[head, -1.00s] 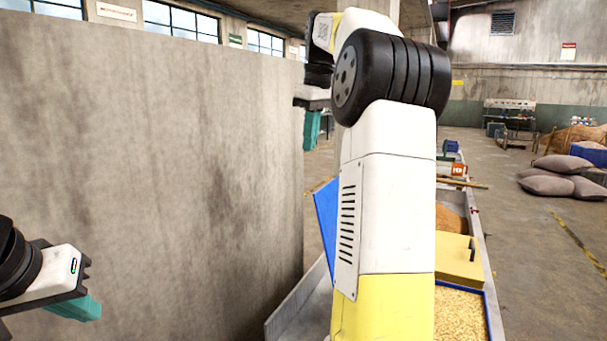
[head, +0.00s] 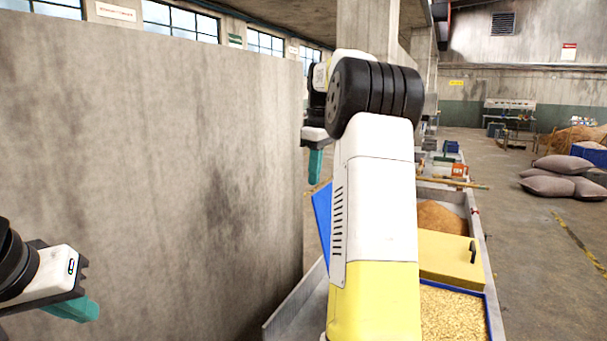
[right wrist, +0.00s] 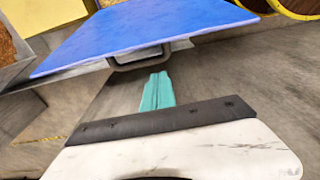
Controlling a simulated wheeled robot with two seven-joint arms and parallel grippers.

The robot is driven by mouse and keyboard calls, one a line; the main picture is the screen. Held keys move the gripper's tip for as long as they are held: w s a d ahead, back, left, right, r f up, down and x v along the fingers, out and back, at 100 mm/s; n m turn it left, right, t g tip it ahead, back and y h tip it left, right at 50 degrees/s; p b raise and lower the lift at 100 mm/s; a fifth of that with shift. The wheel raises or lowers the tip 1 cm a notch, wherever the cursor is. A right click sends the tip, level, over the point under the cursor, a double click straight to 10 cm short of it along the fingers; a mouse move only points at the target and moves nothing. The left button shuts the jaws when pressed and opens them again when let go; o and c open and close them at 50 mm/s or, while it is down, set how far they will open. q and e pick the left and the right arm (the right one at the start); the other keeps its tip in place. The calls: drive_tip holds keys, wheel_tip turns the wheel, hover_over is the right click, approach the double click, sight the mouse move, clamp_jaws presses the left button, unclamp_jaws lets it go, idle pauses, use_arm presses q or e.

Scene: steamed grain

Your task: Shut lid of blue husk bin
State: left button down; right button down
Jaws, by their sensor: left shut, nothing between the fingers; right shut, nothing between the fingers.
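The blue lid (head: 321,212) of the husk bin stands tilted up at the left side of the counter in the head view, partly hidden behind my right arm. In the right wrist view the blue lid (right wrist: 150,32) fills the top, with a dark metal handle (right wrist: 140,58) at its near edge. My right gripper (right wrist: 157,90) is shut and empty, its teal fingers just below the handle in that view; I cannot tell whether they touch it. In the head view my right gripper (head: 315,167) points down above the lid. My left gripper (head: 80,309) is shut and empty at the lower left.
A yellow lid (head: 450,258) with a dark handle lies on the counter, beside a blue-rimmed bin of grain (head: 455,312) and a brown heap (head: 440,217). A tall concrete wall (head: 150,170) stands at the left. Grey sacks (head: 560,177) lie on the floor at right.

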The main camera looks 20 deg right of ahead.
drive_tip(key=shift+s+d+r, duration=0.15)
drive_tip(key=shift+s+d, duration=0.5)
drive_tip(key=shift+s, duration=0.1)
drive_tip(key=shift+s+d+r, duration=0.15)
drive_tip(key=shift+s+d, duration=0.45)
drive_tip(key=shift+s, duration=0.1)
